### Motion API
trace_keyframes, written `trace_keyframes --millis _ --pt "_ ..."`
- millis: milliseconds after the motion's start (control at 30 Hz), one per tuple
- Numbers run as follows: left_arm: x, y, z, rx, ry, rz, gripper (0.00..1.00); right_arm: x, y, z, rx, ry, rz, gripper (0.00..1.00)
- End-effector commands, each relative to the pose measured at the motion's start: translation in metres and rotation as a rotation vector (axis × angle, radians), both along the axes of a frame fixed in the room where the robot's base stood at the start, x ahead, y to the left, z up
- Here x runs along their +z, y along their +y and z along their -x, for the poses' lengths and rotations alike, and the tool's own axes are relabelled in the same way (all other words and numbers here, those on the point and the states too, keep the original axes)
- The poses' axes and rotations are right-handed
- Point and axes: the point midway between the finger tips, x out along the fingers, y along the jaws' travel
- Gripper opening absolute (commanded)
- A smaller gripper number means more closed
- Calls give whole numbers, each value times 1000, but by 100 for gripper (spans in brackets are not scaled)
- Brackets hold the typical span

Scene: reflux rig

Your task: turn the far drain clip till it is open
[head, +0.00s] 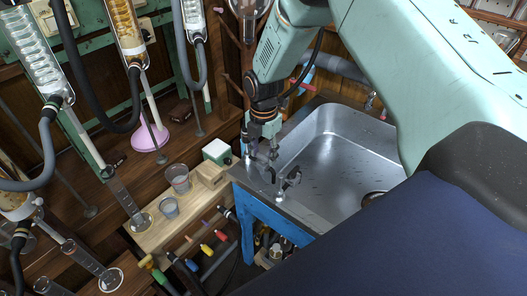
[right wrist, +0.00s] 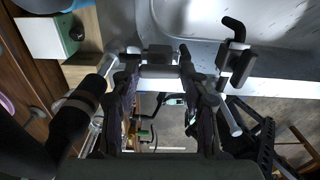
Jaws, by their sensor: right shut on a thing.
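My right gripper (head: 262,152) reaches down to the left rim of the metal sink (head: 335,150). It is shut on the far drain clip, seen between the fingertips in the right wrist view as a dark block (right wrist: 159,58). In the head view that clip is mostly hidden by the fingers. How far it is turned I cannot tell. The near drain clip (head: 290,180) is on the same rim, closer to me and apart from the gripper; it also shows, with a dark bent handle, in the right wrist view (right wrist: 236,52). My left gripper is not in view.
A white and green box (head: 217,151) and a wooden block (head: 212,174) stand left of the sink. Two small beakers (head: 178,178) stand on the wooden shelf. Glass condensers with hoses (head: 35,55) hang at the left. The sink basin looks empty.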

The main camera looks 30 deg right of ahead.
Motion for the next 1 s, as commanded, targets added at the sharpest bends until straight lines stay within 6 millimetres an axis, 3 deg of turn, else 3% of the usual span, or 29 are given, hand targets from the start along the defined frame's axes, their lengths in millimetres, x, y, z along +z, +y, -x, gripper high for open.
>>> trace_keyframes --millis 333,367,600,1000 --pt "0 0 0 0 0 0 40 2 0 -2 7 -6 2 13" --pt "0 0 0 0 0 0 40 2 0 -2 7 -6 2 46" --pt "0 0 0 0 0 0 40 1 0 -1 5 -4 1 66" --pt "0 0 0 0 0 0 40 1 0 -2 4 -5 1 68"
